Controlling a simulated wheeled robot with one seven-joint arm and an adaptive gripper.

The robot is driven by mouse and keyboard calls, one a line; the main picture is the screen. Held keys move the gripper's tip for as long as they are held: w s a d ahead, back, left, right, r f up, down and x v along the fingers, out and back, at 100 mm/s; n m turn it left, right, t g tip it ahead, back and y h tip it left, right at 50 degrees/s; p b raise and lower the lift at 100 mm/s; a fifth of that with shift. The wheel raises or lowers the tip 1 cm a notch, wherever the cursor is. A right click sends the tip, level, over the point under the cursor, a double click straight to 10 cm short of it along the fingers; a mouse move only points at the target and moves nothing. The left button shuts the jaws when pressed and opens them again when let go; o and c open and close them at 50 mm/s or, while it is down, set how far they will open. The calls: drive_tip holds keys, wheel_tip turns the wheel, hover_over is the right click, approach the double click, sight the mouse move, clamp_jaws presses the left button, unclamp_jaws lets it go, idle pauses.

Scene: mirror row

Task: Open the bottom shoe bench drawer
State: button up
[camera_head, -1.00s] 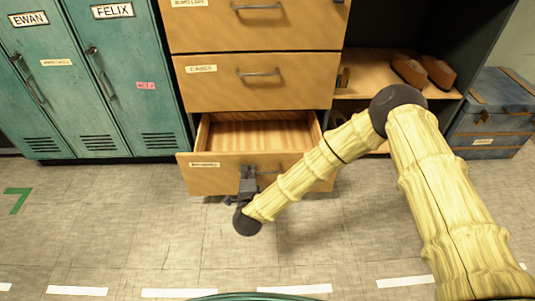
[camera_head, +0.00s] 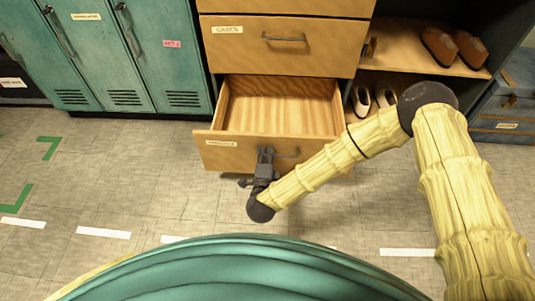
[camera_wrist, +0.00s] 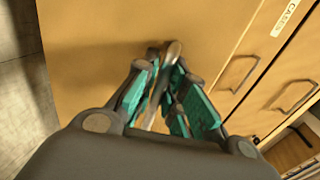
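The bottom drawer (camera_head: 225,158) of the wooden shoe bench is pulled out, and its empty inside shows in the head view. Its front also fills much of the wrist view (camera_wrist: 90,25). My gripper (camera_head: 265,157) is at the drawer's metal handle (camera_head: 288,154), left of the handle's right end. In the wrist view, the teal-padded fingers (camera_wrist: 166,90) close in on both sides of the handle (camera_wrist: 172,55). The fingertips partly hide the grip.
A closed drawer (camera_head: 330,45) is above the open one. Teal lockers (camera_head: 150,60) stand at left. Shelves at right hold brown shoes (camera_head: 455,46) and white shoes (camera_head: 372,98). A blue chest (camera_head: 505,110) is at far right. Tiled floor (camera_head: 120,185) in front is clear.

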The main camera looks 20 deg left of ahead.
drive_tip(key=shift+o, duration=1.1)
drive_tip(key=shift+s+a+y, duration=0.3)
drive_tip(key=shift+s+a, duration=0.05)
drive_tip(key=shift+a, duration=0.05)
drive_tip(key=shift+r, duration=0.1)
drive_tip(key=shift+a, duration=0.1)
drive_tip(key=shift+w, duration=0.1)
drive_tip(key=shift+w+d, duration=0.1)
drive_tip(key=shift+d, duration=0.3)
drive_tip(key=v, duration=1.2)
drive_tip(key=shift+a, duration=0.25)
